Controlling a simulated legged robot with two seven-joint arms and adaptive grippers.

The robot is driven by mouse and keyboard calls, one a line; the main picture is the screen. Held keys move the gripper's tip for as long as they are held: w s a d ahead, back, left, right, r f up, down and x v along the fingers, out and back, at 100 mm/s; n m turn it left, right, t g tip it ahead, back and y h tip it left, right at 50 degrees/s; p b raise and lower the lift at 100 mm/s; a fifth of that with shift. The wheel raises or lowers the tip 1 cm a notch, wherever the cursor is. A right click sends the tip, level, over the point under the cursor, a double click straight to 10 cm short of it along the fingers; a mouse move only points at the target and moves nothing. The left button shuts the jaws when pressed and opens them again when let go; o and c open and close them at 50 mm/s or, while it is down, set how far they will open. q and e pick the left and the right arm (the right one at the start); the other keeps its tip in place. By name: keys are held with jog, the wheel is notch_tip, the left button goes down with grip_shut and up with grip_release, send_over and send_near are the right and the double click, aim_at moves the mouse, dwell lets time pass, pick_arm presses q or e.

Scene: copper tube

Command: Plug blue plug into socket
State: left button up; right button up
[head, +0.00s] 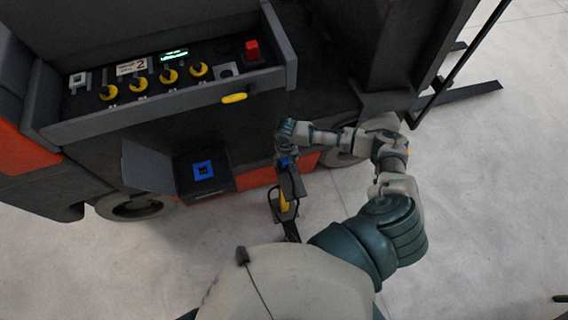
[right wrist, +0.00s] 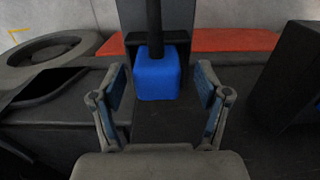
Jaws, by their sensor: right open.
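The blue plug (right wrist: 158,78) stands in a dark holder, with a black cable rising from its top, in the right wrist view. It shows small in the head view (head: 286,161), at the top of the dark stand. My right gripper (right wrist: 160,82) is open, with one finger to each side of the plug and a gap on both sides; the plug is a little beyond the fingertips. In the head view the right gripper (head: 284,150) is just above the plug. The blue socket (head: 203,170) is in a dark box with its lid open, left of the plug. My left gripper is not in view.
The dark and orange vehicle (head: 230,135) fills the upper left. Its control panel (head: 185,90) has yellow knobs and a red button (head: 252,48). A yellow-marked dark stand (head: 284,200) carries the plug. Clear grey floor (head: 480,200) lies to the right.

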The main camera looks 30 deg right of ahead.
jog(key=shift+d+f, duration=0.25)
jog(key=shift+f, duration=0.45)
jog(key=shift+a, duration=0.1)
jog(key=shift+c, duration=1)
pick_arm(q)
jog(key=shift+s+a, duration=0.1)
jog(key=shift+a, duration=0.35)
pick_arm(e)
jog(key=shift+a+r, duration=0.1)
jog(key=c, duration=1)
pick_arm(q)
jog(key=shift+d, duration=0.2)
pick_arm(e)
jog(key=shift+o, duration=0.2)
jog(key=shift+r, duration=0.1)
